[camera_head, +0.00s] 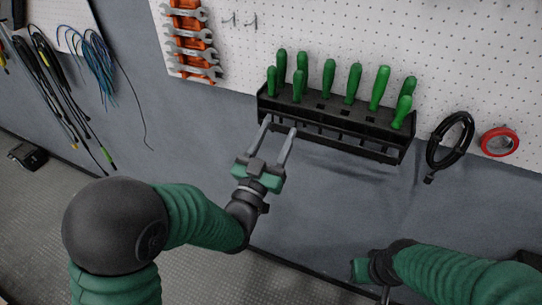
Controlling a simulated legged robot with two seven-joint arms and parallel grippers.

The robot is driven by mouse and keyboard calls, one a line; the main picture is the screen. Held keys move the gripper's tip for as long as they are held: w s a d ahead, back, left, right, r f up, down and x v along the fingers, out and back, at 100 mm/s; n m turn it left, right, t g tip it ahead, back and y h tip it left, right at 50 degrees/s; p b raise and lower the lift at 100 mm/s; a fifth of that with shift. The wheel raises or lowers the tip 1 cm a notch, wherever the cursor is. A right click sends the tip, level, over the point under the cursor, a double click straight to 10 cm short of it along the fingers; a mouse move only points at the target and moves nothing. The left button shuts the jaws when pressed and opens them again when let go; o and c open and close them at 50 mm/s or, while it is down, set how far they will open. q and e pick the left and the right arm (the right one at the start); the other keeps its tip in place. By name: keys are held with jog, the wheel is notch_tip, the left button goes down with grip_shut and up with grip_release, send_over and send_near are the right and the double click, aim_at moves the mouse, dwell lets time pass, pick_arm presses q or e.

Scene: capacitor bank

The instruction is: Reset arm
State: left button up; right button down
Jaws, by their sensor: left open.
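My left arm comes in from the left, and its gripper (280,125) points up and away, in front of the left end of a black tool rack (335,122). Its two long grey fingers are spread apart with nothing between them. Whether the fingertips touch the rack cannot be told. My right arm comes in from the lower right. Its gripper (385,292) is at the bottom edge, pointing down, mostly cut off and partly hidden by its own wrist, so its jaws cannot be read.
Several green-handled screwdrivers (328,78) stand in the rack on the white pegboard (430,50). Wrenches (190,45) hang on an orange holder. A black cable coil (450,140) and a red tape roll (499,141) hang at right. Cables (98,65) hang at left.

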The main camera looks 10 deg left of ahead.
pick_arm(q)
jog(key=s+a+f+n+g+y+b, duration=0.15)
jog(key=a+f+g, duration=0.25)
jog(key=f, duration=0.5)
jog(key=s+a+f+g+y+b, duration=0.2)
jog(key=a+f+g+y, duration=0.15)
jog(key=f, duration=0.55)
jog(key=s+a+f+g, duration=0.2)
jog(key=s+f+g, duration=0.1)
jog(key=s, duration=0.3)
jog(key=s+a+f+n+g+y, duration=0.1)
jog(key=s+a+f+g, duration=0.2)
jog(key=s, duration=0.3)
jog(key=s+a+f+n+g+b, duration=0.1)
jog(key=s+a+f+g, duration=0.2)
jog(key=s+f+g, duration=0.2)
jog(key=shift+s+f+y, duration=0.3)
jog(key=shift+s+y, duration=0.1)
jog(key=shift+s, duration=0.3)
jog(key=shift+a, duration=0.1)
